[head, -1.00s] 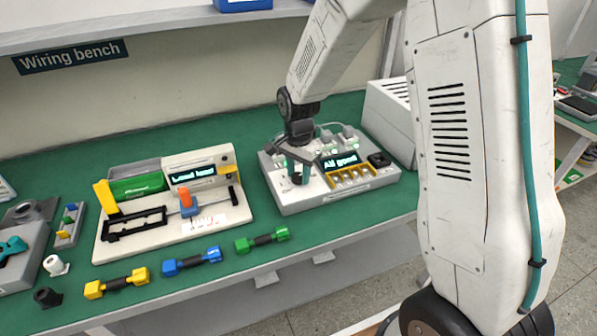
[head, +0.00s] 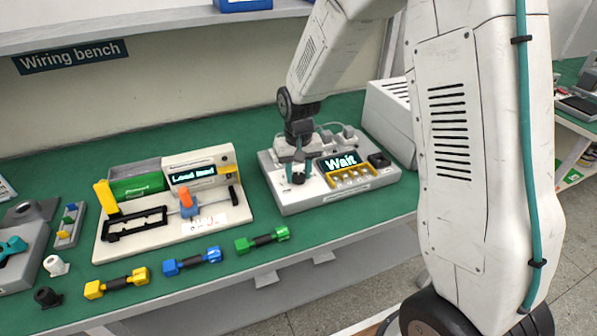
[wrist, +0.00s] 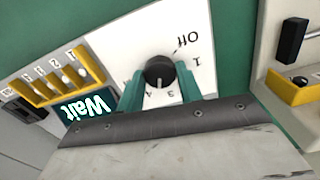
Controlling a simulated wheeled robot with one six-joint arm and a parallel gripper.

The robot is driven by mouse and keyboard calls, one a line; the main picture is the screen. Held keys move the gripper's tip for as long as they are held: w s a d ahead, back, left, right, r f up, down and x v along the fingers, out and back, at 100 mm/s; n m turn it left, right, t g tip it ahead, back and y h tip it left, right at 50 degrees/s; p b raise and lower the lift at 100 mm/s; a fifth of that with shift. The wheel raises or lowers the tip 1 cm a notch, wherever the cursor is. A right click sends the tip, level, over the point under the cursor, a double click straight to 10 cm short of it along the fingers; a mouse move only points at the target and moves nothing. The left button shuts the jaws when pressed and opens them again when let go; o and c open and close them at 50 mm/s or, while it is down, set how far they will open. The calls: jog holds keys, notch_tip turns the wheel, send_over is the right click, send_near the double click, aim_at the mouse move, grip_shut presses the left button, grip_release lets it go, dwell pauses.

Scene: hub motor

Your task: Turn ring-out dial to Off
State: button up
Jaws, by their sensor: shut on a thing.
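The ring-out dial (wrist: 158,70) is a round black knob on a light panel, with "Off" printed at its upper right and numbers around it. My gripper (wrist: 160,84) has its teal fingers on either side of the dial, shut on it. I cannot clearly tell which mark the dial points at. In the head view my gripper (head: 297,176) points down at the left part of the ring-out box (head: 305,204), and hides the dial there. The box's screen (head: 341,162) reads "Wait"; it also shows in the wrist view (wrist: 88,106).
Yellow-framed sockets (head: 352,177) sit right of the dial. A fixture with a "Load lead" screen (head: 193,174) stands to the left. Yellow, blue and green leads (head: 262,239) lie along the front of the green bench. A grey box (head: 392,120) stands behind right.

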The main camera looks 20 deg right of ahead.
jog(key=n, duration=1.4)
jog(key=shift+n, duration=0.3)
jog(key=n, duration=0.3)
jog(key=shift+n, duration=0.3)
jog(key=n, duration=0.3)
jog(key=shift+n, duration=0.4)
jog(key=n, duration=0.6)
jog(key=shift+n, duration=0.3)
jog(key=o, duration=1)
